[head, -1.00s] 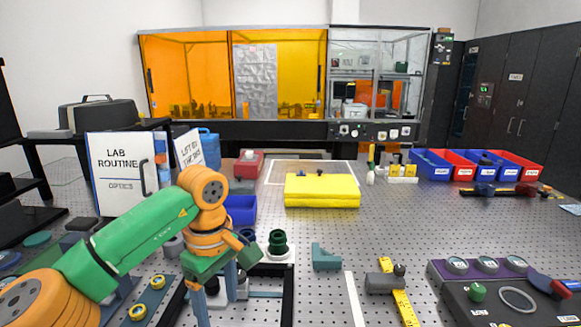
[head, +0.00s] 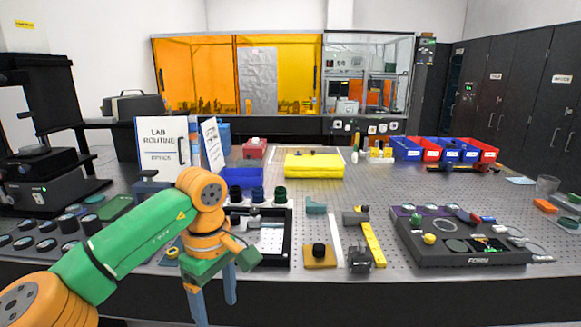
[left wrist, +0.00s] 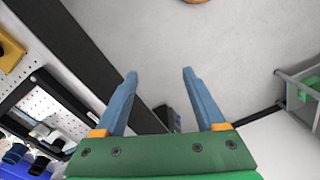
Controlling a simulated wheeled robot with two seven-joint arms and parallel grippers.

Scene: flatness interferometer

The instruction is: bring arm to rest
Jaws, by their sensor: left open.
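My left arm comes in from the left of the head view. Its gripper (head: 214,298) hangs with the fingers pointing down, in front of the table's front edge (head: 400,283). In the left wrist view the two blue fingers (left wrist: 158,85) are spread apart with nothing between them. Below them that view shows the pale floor (left wrist: 220,45) and the dark table edge (left wrist: 105,75). My right arm and gripper are in neither view.
A black-framed tray (head: 285,261) lies on the perforated table just behind my gripper. A purple-backed instrument panel (head: 470,256) is at right, a yellow strip (head: 373,243) left of it. Blue and red bins (head: 405,149) stand at the back right.

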